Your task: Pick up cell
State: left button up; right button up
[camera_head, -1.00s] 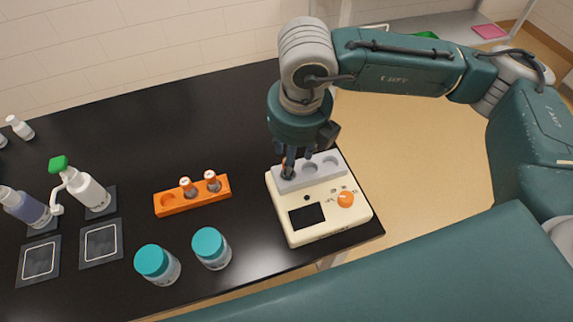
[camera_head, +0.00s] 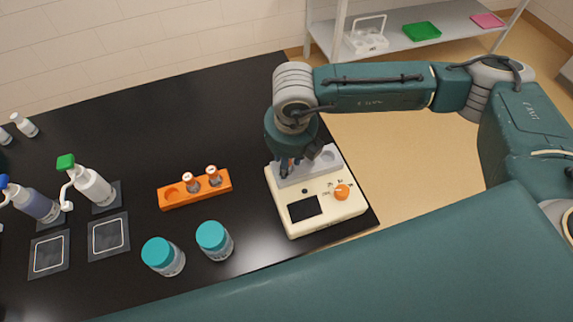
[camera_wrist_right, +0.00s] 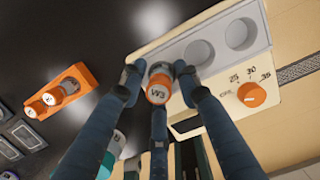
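The cell, a vial with an orange cap marked W3 (camera_wrist_right: 158,92), stands in the left well of the grey block (camera_head: 325,158) on the cream heater unit (camera_head: 308,222). The block's other two wells (camera_wrist_right: 198,52) are empty. My right gripper (camera_wrist_right: 158,76) is lowered over this cell, its fingertips on either side just below the cap. I cannot tell whether the fingers press on it or stand slightly apart. In the head view my right gripper (camera_head: 289,165) hides most of the cell. My left gripper is not in view.
Two teal-lidded jars (camera_head: 214,241) stand near the front edge. Pump bottles (camera_head: 88,184) and dark square pads (camera_head: 108,237) are at the left. The black table (camera_head: 150,120) behind the rack is clear.

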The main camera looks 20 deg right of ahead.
jog(key=c, duration=0.4)
jog(key=shift+r, duration=0.15)
